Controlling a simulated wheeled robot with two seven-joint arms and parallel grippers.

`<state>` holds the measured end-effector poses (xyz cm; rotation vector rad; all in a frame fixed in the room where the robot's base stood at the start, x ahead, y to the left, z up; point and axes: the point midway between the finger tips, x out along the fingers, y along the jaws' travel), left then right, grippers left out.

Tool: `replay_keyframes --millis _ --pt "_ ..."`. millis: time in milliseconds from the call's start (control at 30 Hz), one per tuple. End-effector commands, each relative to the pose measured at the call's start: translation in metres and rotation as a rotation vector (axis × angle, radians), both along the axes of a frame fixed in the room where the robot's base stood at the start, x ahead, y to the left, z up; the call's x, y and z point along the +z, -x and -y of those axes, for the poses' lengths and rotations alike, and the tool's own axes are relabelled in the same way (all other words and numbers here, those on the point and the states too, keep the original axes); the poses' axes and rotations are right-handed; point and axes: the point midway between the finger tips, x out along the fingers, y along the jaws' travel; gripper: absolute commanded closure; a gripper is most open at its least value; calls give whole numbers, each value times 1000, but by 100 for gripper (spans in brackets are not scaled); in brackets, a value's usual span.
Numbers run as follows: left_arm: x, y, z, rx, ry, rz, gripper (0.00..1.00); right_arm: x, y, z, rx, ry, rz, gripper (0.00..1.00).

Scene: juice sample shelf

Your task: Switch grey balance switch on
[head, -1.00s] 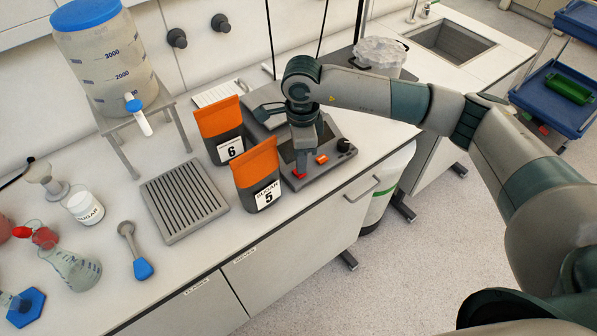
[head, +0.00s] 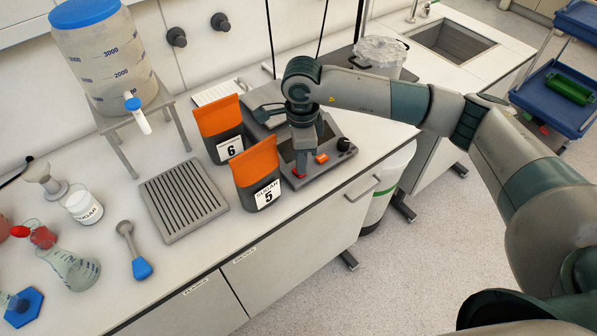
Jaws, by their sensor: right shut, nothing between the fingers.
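The grey balance (head: 328,168) stands on the counter near its front edge. Its front panel shows a red switch (head: 299,174), an orange button (head: 321,158) and a black knob (head: 343,144). My right gripper (head: 301,170) points straight down over the panel, shut and empty, with its fingertips at the red switch. I cannot tell whether they touch it or whether the switch is on. The arm and gripper hide part of the balance. My left gripper is out of view.
Two orange-topped sugar bags, number 5 (head: 258,175) and number 6 (head: 220,130), stand close left of the balance. A slotted grey tray (head: 183,202) lies further left. A blue-handled scoop (head: 141,268) and glassware are at the left. The sink (head: 455,39) is at the back right.

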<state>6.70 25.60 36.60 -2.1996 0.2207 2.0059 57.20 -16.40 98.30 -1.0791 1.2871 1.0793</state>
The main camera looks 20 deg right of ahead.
Motion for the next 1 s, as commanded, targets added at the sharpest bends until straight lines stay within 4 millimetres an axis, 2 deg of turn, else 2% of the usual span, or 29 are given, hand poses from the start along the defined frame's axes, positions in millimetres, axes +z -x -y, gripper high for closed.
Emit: replay_keyframes --millis 767,1000 --pt "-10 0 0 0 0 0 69 -10 0 0 0 0 0 100" --pt "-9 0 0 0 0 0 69 -7 0 0 0 0 -1 100"
